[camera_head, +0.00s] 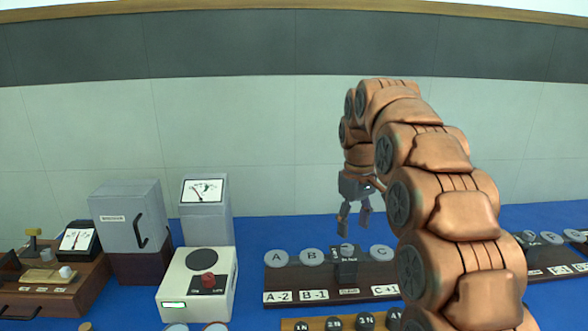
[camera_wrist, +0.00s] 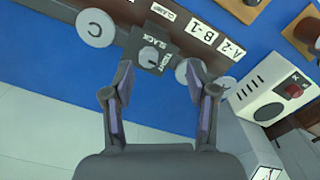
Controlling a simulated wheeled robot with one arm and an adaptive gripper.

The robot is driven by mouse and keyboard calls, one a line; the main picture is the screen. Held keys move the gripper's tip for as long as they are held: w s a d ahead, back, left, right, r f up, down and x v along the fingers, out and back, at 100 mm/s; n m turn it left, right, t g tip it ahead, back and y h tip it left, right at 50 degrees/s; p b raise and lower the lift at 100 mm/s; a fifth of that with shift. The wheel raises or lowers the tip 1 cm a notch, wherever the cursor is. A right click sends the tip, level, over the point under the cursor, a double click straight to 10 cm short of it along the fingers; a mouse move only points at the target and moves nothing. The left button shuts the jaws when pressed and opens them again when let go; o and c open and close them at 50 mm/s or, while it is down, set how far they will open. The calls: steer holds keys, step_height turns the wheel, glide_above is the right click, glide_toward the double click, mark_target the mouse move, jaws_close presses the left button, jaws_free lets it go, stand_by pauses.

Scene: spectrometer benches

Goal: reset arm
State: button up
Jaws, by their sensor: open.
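My arm is copper-coloured and arches up from the lower right in the head view. My gripper (camera_head: 354,218) hangs at its end, pointing down above the dark rack with discs A, B and C. In the wrist view my gripper (camera_wrist: 162,88) has its two fingers apart, with nothing held between them. A dark block with a grey knob (camera_wrist: 150,57) and a tension/slack label shows just beyond the fingertips. The same knob (camera_head: 347,249) stands in the middle of the rack in the head view. The gripper appears apart from it.
A white instrument with a red knob (camera_head: 208,281) stands left of the rack (camera_head: 275,282). A grey cabinet (camera_head: 127,215), a dial meter (camera_head: 205,208) and a wooden-based device (camera_head: 70,299) stand further left. A wooden strip with dark knobs (camera_head: 290,324) lies in front. Blue bench shows between.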

steer(key=s+f+m+p, duration=0.2)
steer(key=s+f+m, duration=0.1)
steer(key=s, duration=1.7)
steer(key=s+f+m+g+p, duration=0.1)
steer(key=s+f+m+p, duration=0.2)
steer(key=s, duration=1.6)
steer(key=shift+s+d+f+g, duration=0.2)
steer(key=shift+s+f+g, duration=0.1)
steer(key=shift+s+f, duration=0.1)
